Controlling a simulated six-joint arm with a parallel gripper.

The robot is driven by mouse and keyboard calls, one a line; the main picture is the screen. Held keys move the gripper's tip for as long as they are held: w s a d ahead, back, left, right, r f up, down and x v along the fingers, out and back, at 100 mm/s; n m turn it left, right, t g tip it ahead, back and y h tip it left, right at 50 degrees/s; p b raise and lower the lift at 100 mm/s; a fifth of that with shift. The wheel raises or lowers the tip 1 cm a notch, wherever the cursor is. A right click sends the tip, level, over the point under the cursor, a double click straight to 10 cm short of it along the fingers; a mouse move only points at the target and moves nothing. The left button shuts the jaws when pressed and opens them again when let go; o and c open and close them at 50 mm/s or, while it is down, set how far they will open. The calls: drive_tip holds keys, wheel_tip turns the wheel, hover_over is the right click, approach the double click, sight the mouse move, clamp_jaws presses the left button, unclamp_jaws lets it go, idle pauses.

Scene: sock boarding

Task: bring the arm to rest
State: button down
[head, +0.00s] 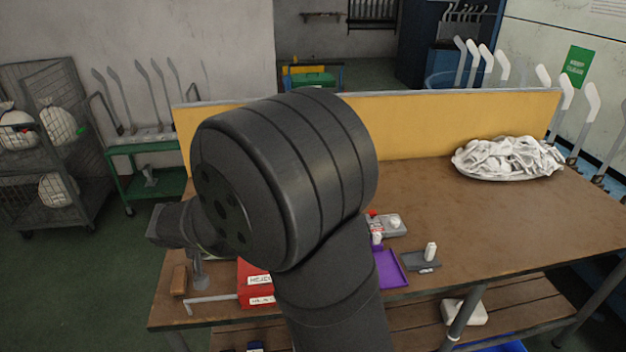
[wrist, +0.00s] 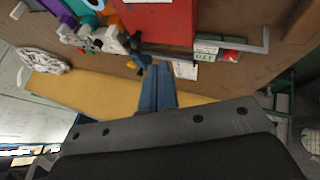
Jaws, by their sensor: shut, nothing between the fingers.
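My gripper (wrist: 158,82) shows in the wrist view with its blue-grey fingers together and nothing between them. The fingers point toward the brown workbench top, near a red box (wrist: 160,20). In the head view my dark arm fills the middle and hides the fingers. The workbench (head: 440,215) stretches behind and to the right of my arm. The same red box (head: 257,283) shows in the head view at the bench's front left, partly behind my arm.
A heap of white socks (head: 508,157) lies at the bench's back right. A yellow panel (head: 430,122) closes the back edge. A purple tray (head: 389,268) and a grey block (head: 421,261) stand right of my arm. The bench's right half is mostly clear.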

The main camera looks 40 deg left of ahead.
drive_tip(key=x, duration=0.9)
drive_tip(key=shift+w+d+f, duration=0.1)
drive_tip(key=shift+f, duration=0.05)
drive_tip(key=shift+w+d+f, duration=0.15)
drive_tip(key=shift+w+d, duration=0.1)
drive_tip(key=shift+w, duration=0.25)
drive_tip(key=shift+w+d+f, duration=0.1)
drive_tip(key=shift+w+d, duration=0.1)
drive_tip(key=shift+w, duration=0.3)
drive_tip(key=shift+w+d, duration=0.45)
drive_tip(key=shift+w, duration=0.25)
